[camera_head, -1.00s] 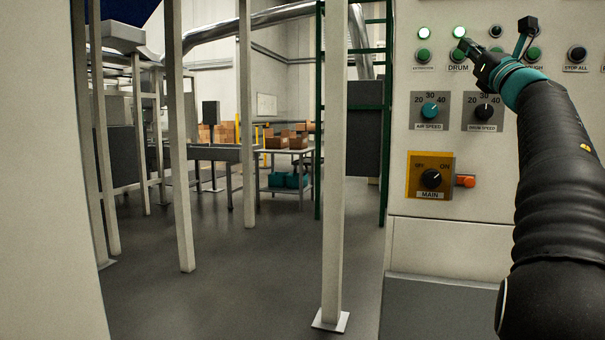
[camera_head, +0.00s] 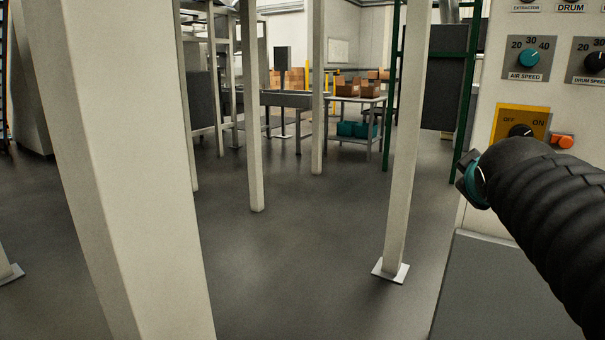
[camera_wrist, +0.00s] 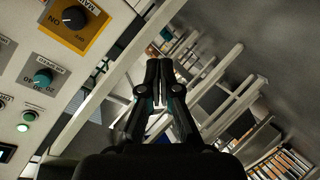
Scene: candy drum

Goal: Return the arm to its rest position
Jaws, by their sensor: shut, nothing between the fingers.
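My gripper shows in the wrist view (camera_wrist: 159,65) with its two black fingers together and nothing between them. In the head view my black arm comes in from the right edge, and its teal wrist end (camera_head: 474,183) is just left of and below the main switch (camera_head: 521,131) on the control panel (camera_head: 482,190). The fingertips are mostly hidden or foreshortened there. The gripper appears apart from the panel. In the wrist view the panel lies to the left, with the main switch (camera_wrist: 76,17) on its yellow plate.
A pale post (camera_head: 130,180) stands close at the left, and another post (camera_head: 405,150) stands left of the panel. An orange knob (camera_head: 566,141) sticks out beside the main switch. Open grey floor (camera_head: 290,250) lies between the posts. A table with boxes (camera_head: 356,98) stands farther back.

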